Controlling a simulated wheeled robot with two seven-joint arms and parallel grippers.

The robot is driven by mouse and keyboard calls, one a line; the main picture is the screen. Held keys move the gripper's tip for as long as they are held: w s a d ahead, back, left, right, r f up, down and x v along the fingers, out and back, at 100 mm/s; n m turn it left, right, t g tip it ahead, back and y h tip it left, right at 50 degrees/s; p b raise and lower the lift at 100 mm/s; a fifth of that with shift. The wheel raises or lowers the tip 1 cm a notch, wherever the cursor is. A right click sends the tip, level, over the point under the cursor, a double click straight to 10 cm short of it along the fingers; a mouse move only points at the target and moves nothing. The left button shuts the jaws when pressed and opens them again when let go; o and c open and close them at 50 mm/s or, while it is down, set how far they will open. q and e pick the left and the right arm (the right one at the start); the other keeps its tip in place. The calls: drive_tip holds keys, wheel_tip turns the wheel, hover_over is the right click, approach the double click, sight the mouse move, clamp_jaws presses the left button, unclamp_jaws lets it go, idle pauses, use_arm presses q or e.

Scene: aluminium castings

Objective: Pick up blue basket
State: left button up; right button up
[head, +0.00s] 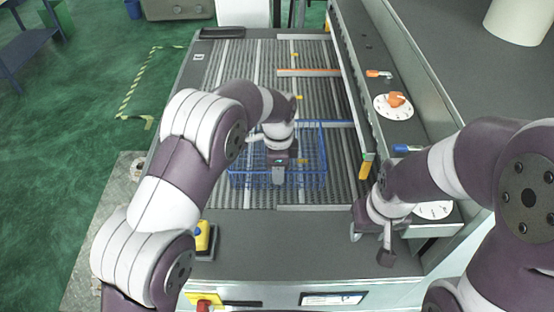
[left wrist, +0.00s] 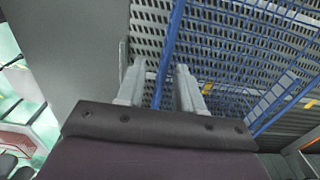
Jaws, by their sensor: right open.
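The blue basket (head: 308,181) is a wire-mesh basket standing on the slatted conveyor bed, near its front end. My left gripper (head: 279,175) is at the basket's front side, pointing down, and hides part of it. In the left wrist view the two fingers (left wrist: 160,88) are apart, with a blue bar of the basket (left wrist: 167,58) passing between them. Gaps show between the bar and the fingers. My right gripper (head: 372,236) is open and empty, right of the basket, above the front right edge of the machine.
The conveyor bed (head: 225,75) is clear behind the basket. A side panel at right carries an orange knob (head: 397,99) on a white dial. A yellow switch box (head: 202,237) stands at the front left. A dark tray (head: 222,33) lies at the far left corner.

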sight(277, 190)
use_arm(q)
drive_tip(key=f+p, duration=0.2)
drive_tip(key=p, duration=0.1)
drive_tip(key=shift+w+a+f, duration=0.15)
drive_tip(key=shift+w+f, duration=0.1)
drive_tip(key=shift+w, duration=0.15)
wheel_tip(277, 190, down, 3)
drive_tip(key=shift+r+p, duration=0.1)
drive_tip(key=shift+p, duration=0.2)
drive_tip(key=shift+s, duration=0.3)
clamp_jaws()
drive_tip(key=shift+w, duration=0.15)
use_arm(e)
drive_tip(key=r, duration=0.3)
drive_tip(key=shift+w+r, duration=0.3)
drive_tip(key=shift+w, duration=0.05)
drive_tip(key=shift+f, duration=0.1)
